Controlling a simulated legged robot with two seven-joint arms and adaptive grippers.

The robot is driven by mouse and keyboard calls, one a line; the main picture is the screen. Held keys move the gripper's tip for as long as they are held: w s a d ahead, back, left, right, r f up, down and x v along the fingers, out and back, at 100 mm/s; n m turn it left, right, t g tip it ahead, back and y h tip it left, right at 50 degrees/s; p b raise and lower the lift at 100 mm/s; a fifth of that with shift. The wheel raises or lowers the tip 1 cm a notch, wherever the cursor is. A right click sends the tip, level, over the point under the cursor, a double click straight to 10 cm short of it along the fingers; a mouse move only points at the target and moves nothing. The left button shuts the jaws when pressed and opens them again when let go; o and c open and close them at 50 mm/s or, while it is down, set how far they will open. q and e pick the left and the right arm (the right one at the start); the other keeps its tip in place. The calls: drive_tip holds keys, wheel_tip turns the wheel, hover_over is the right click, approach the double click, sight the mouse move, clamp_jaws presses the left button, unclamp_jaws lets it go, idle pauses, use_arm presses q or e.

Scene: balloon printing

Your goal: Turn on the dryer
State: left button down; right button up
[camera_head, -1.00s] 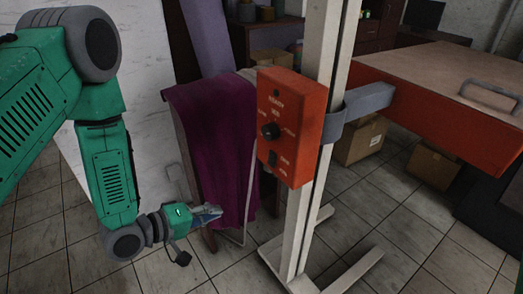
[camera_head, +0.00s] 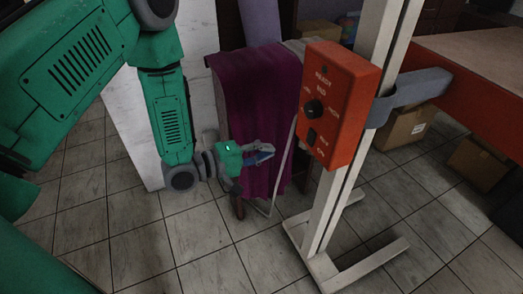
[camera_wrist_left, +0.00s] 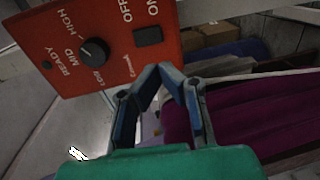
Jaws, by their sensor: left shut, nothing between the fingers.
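The dryer's red control box (camera_head: 340,104) is fixed to a white upright post (camera_head: 336,200). It carries a black knob (camera_head: 314,109) and a black switch (camera_head: 311,137) below it. In the left wrist view the box (camera_wrist_left: 115,62) shows the knob (camera_wrist_left: 94,50) among LOW, MID and HIGH, and the switch (camera_wrist_left: 148,36) beside OFF and ON. My left gripper (camera_head: 266,153) is shut and empty, left of the box and a little lower, apart from it. Its fingertips (camera_wrist_left: 165,72) show just below the switch in the left wrist view. My right gripper is out of view.
A purple cloth (camera_head: 254,85) hangs behind my left gripper. A red-sided table (camera_head: 465,75) stands at the right, joined to the post by a grey bracket (camera_head: 420,88). Cardboard boxes (camera_head: 405,128) lie beneath it. Tiled floor (camera_head: 150,235) is open in front.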

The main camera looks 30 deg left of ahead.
sight(309, 143)
use_arm(q)
drive_tip(key=x, duration=0.9)
drive_tip(key=shift+s+d+r, duration=0.2)
drive_tip(key=shift+s+d, duration=0.1)
drive_tip(key=shift+d, duration=0.05)
drive_tip(key=shift+w+d+f, duration=0.1)
drive_tip(key=shift+w+d, duration=0.1)
drive_tip(key=shift+w, duration=0.25)
drive_tip(key=shift+w+a, duration=0.1)
drive_tip(key=shift+a, duration=0.05)
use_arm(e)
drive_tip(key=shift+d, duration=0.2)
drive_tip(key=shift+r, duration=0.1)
use_arm(q)
drive_tip(key=shift+f, duration=0.1)
drive_tip(key=shift+w+f+b, duration=0.1)
drive_tip(key=shift+f+b, duration=0.05)
drive_tip(key=shift+b, duration=0.2)
drive_tip(key=shift+d, duration=0.35)
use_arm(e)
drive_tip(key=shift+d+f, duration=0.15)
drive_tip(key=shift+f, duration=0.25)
